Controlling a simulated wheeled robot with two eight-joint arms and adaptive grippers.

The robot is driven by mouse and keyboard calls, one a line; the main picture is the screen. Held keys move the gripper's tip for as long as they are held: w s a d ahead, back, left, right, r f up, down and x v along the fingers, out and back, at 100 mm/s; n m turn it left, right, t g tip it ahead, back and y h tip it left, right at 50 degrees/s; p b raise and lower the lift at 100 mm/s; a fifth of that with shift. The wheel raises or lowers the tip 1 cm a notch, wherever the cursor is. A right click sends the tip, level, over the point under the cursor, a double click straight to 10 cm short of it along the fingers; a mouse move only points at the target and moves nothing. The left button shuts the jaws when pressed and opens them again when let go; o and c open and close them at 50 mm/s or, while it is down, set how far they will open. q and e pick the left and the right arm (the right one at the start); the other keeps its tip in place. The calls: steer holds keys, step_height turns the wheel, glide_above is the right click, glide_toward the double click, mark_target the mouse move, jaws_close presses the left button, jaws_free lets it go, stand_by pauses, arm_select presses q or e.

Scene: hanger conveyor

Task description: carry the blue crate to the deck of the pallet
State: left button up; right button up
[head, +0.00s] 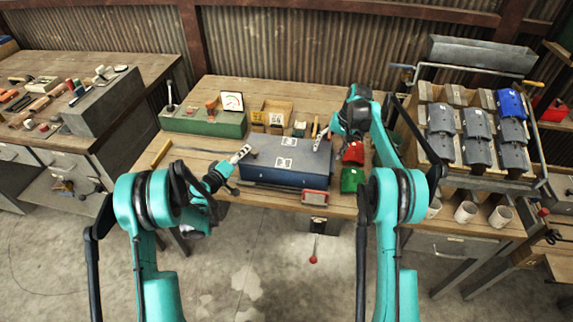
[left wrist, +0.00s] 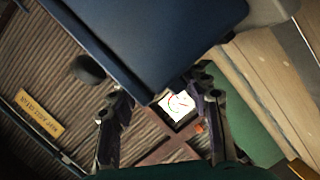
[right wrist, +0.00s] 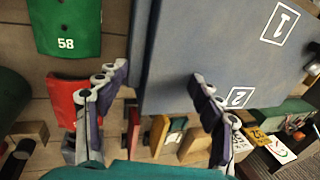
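The blue crate (head: 275,173) sits on the wooden workbench, with labels 1 and 2 on its top. It fills the top of the left wrist view (left wrist: 150,35) and much of the right wrist view (right wrist: 215,55). My left gripper (head: 243,153) is at the crate's left end, fingers spread; in the left wrist view (left wrist: 160,98) the crate lies just beyond them. My right gripper (head: 318,132) is at the right end, fingers spread; in the right wrist view (right wrist: 160,78) the crate's edge shows between them. Contact is unclear. I cannot make out a pallet.
A red block (head: 353,152) and a green block (head: 352,179) sit right of the crate. A green box (head: 205,122) with a dial stands behind left. A rack of grey rounded parts (head: 474,140) and several cups (head: 466,212) fill the bench's right.

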arm_select(q)
steer(key=c, duration=0.5)
arm_select(e)
steer(key=c, duration=0.5)
arm_select(q)
steer(key=shift+d, duration=0.1)
jaws_close()
arm_select(e)
steer(key=shift+a, duration=0.1)
steer(key=c, duration=0.5)
arm_select(q)
steer(key=shift+s, duration=0.1)
arm_select(e)
steer(key=shift+a, duration=0.1)
steer(key=shift+c, duration=0.6)
arm_select(q)
steer(key=shift+d, duration=0.1)
arm_select(e)
steer(key=shift+s, duration=0.1)
